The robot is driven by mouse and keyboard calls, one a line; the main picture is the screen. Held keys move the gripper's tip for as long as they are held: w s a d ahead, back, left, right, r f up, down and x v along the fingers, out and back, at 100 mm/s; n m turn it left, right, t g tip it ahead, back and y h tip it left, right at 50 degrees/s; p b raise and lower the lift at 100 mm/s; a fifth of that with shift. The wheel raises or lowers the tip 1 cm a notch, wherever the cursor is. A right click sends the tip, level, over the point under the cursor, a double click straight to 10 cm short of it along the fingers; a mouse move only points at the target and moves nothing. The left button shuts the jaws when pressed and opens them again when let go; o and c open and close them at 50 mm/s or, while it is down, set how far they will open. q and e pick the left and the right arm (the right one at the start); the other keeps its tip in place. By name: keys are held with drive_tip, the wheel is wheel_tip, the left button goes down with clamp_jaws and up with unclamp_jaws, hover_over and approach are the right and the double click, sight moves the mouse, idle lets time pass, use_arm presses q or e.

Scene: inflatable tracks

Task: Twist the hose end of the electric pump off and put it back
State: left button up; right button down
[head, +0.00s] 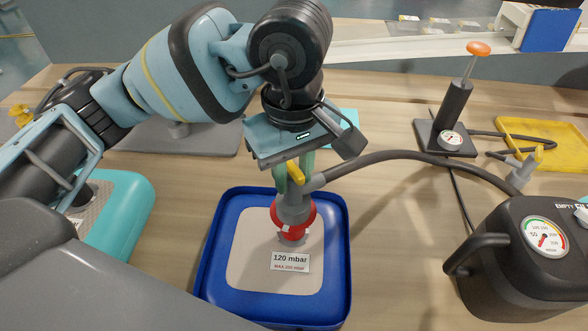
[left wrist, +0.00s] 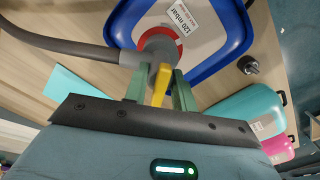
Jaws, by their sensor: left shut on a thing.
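The hose end (head: 293,208) is a grey fitting with a yellow lever (head: 295,172) on top. It stands upright at the red valve (head: 292,228) of a blue inflatable labelled 120 mbar (head: 211,262). My left gripper (head: 294,172) is shut on the hose end from above, with its green fingers on both sides of the yellow lever. The left wrist view shows this grip (left wrist: 160,92) too. The fitting hides part of the valve, so I cannot tell whether it is locked. The black electric pump (head: 490,275) with a round gauge stands at the right. My right gripper is not in view.
The dark hose (head: 400,155) arches from the hose end to a grey connector (head: 521,172) by the electric pump. A hand pump (head: 455,115) with an orange knob stands behind. Bare wooden table (head: 395,235) lies between inflatable and pump.

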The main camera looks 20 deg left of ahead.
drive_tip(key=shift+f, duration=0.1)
use_arm(q)
drive_tip(key=shift+m+b, duration=1.3)
drive_tip(key=shift+m, duration=1.3)
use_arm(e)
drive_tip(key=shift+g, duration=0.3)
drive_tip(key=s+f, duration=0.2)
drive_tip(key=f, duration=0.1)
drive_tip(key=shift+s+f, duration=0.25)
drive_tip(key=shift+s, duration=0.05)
use_arm(q)
drive_tip(key=shift+m+b, duration=0.6)
drive_tip(key=shift+m, duration=0.5)
drive_tip(key=shift+m+b, duration=0.3)
drive_tip(key=shift+m, duration=0.9)
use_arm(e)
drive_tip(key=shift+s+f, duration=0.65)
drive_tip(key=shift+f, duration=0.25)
use_arm(q)
drive_tip(key=shift+r, duration=0.2)
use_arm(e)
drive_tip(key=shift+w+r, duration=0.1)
